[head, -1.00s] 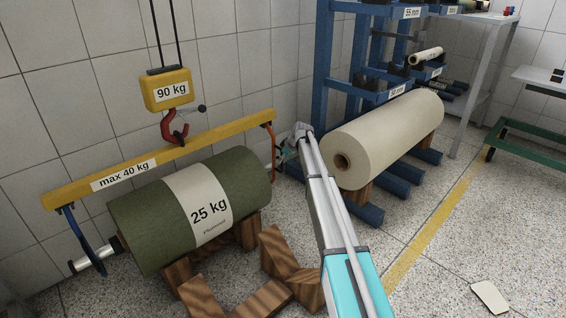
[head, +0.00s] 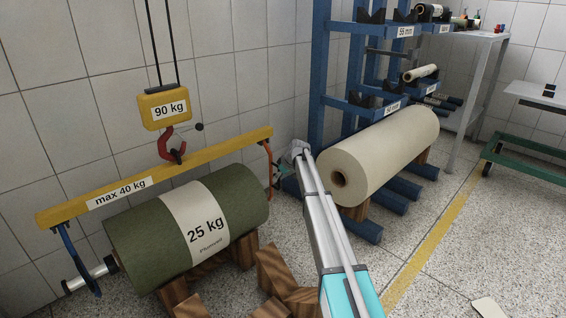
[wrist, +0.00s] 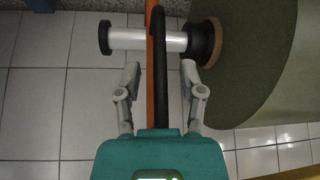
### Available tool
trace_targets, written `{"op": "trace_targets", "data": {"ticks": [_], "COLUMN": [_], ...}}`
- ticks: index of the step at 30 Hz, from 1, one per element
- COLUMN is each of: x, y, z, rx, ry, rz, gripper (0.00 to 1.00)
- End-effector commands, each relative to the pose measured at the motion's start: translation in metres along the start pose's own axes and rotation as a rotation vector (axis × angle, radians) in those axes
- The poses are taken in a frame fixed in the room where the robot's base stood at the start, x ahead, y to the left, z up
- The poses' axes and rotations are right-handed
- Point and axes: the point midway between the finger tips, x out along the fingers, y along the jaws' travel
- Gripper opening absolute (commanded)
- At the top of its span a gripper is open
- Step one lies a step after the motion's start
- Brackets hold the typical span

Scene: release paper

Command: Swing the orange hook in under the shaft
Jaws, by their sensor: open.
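The orange hook (head: 268,158) hangs from the right end of the yellow beam (head: 165,172), beside the right end of the green roll (head: 235,205). In the wrist view the hook is an orange strip (wrist: 149,70) with a black curved part (wrist: 160,75) beside it. Both cross in front of the silver shaft (wrist: 125,40), which juts out of the roll's end. My gripper (wrist: 160,72) is open, with one finger on each side of the hook and no clear contact. In the head view my gripper (head: 281,170) is small, just right of the hook. Whether the hook is under the shaft is hard to tell.
A blue hook (head: 80,258) hangs by the shaft's left end (head: 92,275). A red crane hook (head: 170,145) holds the beam. Wooden blocks (head: 280,275) support the roll and lie in front.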

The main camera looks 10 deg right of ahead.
Motion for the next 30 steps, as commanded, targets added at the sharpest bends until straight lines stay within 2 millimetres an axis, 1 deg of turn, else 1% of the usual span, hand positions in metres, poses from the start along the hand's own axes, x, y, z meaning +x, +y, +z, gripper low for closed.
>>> {"op": "trace_targets", "data": {"ticks": [11,30], "x": [-0.015,-0.061], "y": [-0.002,-0.007], "z": [0.002,0.009], "rx": [0.007,0.035], "ry": [-0.074,-0.345], "rz": [-0.013,-0.059], "gripper": [0.51,0.51]}}
